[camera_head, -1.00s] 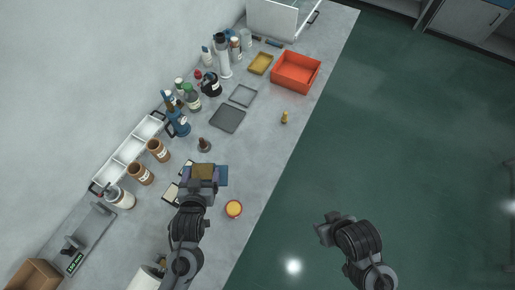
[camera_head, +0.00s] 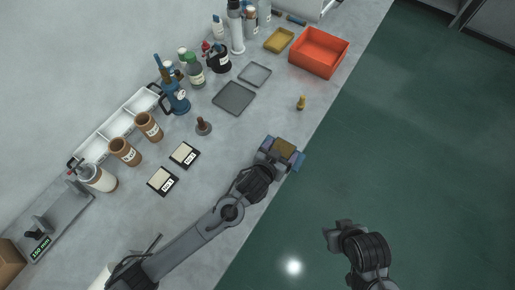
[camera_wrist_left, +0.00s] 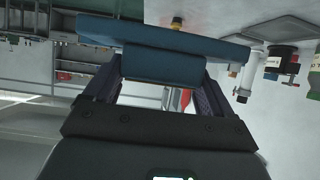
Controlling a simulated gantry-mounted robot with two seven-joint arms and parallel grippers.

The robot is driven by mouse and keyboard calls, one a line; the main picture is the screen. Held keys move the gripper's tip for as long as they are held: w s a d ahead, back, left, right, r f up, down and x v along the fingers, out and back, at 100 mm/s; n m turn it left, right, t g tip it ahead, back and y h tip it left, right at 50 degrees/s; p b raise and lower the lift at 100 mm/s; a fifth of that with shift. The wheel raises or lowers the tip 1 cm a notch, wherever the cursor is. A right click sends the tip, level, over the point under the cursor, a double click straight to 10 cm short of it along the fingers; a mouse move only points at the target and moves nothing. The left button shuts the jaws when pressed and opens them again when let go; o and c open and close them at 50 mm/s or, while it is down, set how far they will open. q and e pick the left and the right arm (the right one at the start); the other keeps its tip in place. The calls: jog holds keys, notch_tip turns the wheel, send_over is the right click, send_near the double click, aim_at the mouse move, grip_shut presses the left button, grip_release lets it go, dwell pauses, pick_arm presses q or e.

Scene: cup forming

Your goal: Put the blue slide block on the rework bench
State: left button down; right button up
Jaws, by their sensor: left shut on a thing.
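The blue slide block (camera_wrist_left: 165,40) is a flat blue piece with a smaller raised part, held between the two fingers in the left wrist view. In the head view only a blue edge of the block (camera_head: 298,161) shows past my left gripper (camera_head: 282,149). My left gripper is shut on it, near the right-hand edge of the grey worktop (camera_head: 225,165). My right gripper (camera_head: 338,236) is over the green floor, away from the worktop; its fingers are too unclear to read. No surface is clearly marked as the rework bench.
An orange bin (camera_head: 319,52), a yellow tray (camera_head: 279,39) and a small brass piece (camera_head: 301,102) lie farther up the worktop. Bottles, brown jars (camera_head: 149,126), a dark-handled stamp (camera_head: 203,126) and two labelled cards (camera_head: 184,154) stand leftward. Green floor (camera_head: 430,150) is open.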

pick_arm(q)
jog(key=shift+w+d+f+b, duration=0.3)
jog(key=shift+d+f+b, duration=0.05)
jog(key=shift+d+f, duration=0.05)
jog(key=shift+w+f+h, duration=0.15)
jog(key=shift+f+h, duration=0.05)
jog(key=shift+h, duration=0.1)
jog(key=w+a+f, duration=0.4)
jog(key=w+a, duration=0.1)
jog(key=w+a+f, duration=0.2)
jog(key=w, duration=0.1)
jog(key=shift+a+f, duration=0.3)
jog(key=shift+f, duration=2.05)
jog(key=shift+f, duration=0.15)
grip_release()
jog(key=shift+a+f, duration=0.1)
jog(key=shift+f, duration=0.1)
